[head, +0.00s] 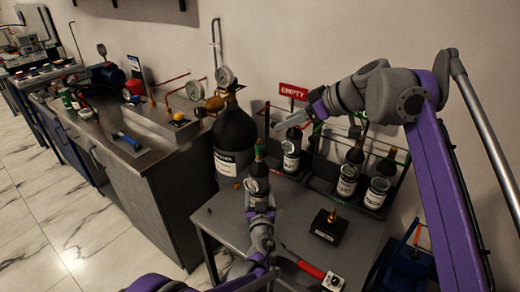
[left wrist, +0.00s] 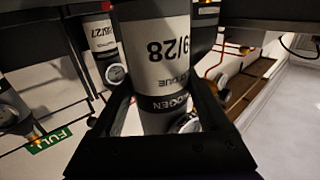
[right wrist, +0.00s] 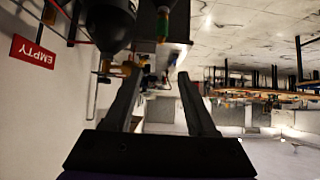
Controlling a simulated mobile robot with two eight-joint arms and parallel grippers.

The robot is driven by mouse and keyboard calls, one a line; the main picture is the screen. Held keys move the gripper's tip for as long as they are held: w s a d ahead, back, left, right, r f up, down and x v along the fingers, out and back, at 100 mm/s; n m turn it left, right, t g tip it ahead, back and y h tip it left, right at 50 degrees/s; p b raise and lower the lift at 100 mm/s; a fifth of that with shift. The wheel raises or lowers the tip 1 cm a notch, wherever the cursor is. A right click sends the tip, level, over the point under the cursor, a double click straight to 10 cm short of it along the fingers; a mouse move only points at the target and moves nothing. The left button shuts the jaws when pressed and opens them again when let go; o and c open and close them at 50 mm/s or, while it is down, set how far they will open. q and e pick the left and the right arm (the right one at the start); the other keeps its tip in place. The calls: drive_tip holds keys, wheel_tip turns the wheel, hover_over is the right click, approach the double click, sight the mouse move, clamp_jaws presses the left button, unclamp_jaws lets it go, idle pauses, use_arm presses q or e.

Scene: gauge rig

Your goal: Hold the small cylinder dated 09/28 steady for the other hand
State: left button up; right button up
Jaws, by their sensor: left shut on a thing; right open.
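The small cylinder (head: 257,185), dark with a white label and a green top, stands upright over the grey table in the head view. In the left wrist view the cylinder (left wrist: 160,55) shows the date ending 9/28, upside down, between the fingers. My left gripper (head: 259,208) is shut on its body. My right gripper (head: 308,117) is above and to the right of it, near the EMPTY sign. In the right wrist view the right gripper (right wrist: 158,80) is open with nothing between its fingers. Whether the cylinder's base touches the table is hidden.
Other small cylinders (head: 291,153) stand in racks at the table's back. A large dark cylinder (head: 234,140) stands behind left. The EMPTY sign (head: 293,91) is above the rack. A black block (head: 329,227) and a red-handled tool (head: 310,270) lie on the table (head: 225,222).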

drive_tip(key=shift+w+a+f, duration=0.3)
drive_tip(key=shift+w+f, duration=0.05)
drive_tip(key=shift+w, duration=0.05)
drive_tip(key=m+t+y, duration=0.3)
drive_tip(key=t, duration=0.5)
approach(259, 148)
drive_tip(key=w, duration=0.2)
drive_tip(key=x, duration=1.2)
drive_tip(key=shift+w+a+r, duration=0.1)
drive_tip(key=shift+a, duration=0.3)
drive_tip(key=shift+c, duration=0.2)
clamp_jaws()
